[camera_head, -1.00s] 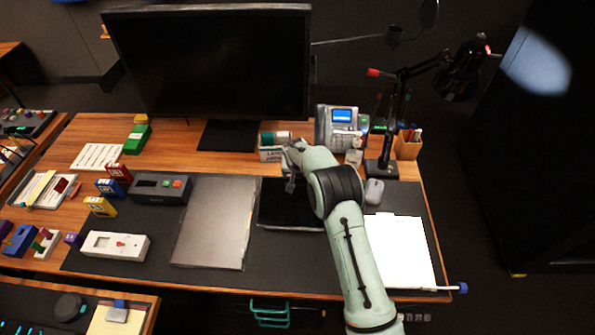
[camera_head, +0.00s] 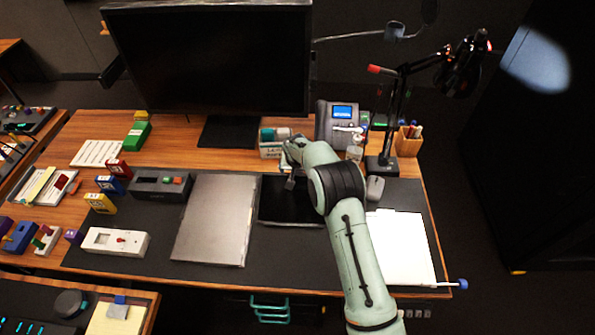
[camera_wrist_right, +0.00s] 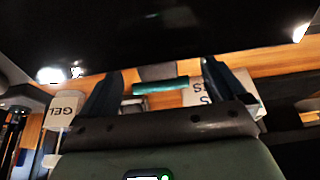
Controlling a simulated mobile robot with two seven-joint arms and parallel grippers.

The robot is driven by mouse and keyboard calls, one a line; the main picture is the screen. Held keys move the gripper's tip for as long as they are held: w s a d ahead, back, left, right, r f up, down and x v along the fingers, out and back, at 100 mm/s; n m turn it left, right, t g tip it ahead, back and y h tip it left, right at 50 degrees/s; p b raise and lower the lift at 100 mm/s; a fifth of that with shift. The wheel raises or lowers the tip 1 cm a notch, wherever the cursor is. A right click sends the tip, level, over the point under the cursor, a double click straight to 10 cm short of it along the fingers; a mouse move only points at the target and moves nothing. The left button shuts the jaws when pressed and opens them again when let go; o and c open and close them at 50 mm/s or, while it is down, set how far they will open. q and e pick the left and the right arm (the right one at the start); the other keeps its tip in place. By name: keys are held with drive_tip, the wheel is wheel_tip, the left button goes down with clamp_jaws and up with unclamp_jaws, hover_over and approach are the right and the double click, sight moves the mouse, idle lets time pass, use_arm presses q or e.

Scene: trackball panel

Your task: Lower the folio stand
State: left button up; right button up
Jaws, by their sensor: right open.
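A black tablet-like panel (camera_head: 285,212) lies on the dark desk mat, partly hidden by my right arm; it may be the folio, but I cannot make out its stand. A grey flat panel (camera_head: 215,222) lies to its left. My right gripper (camera_head: 291,181) is over the far edge of the black panel, largely hidden by its own wrist. In the right wrist view my right gripper (camera_wrist_right: 162,85) has its two dark fingers apart, with nothing seen held between them. My left gripper is not in view.
A monitor (camera_head: 210,65) stands behind. A labelled box (camera_head: 271,150) is just beyond my gripper. A phone (camera_head: 338,122), a lamp (camera_head: 398,105) and a mouse (camera_head: 374,189) stand to the right. White paper (camera_head: 402,250) lies right of my arm.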

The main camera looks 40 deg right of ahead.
drive_tip(key=b+v, duration=0.1)
drive_tip(key=v, duration=1.1)
drive_tip(key=shift+s+a, duration=0.15)
drive_tip(key=shift+s, duration=0.05)
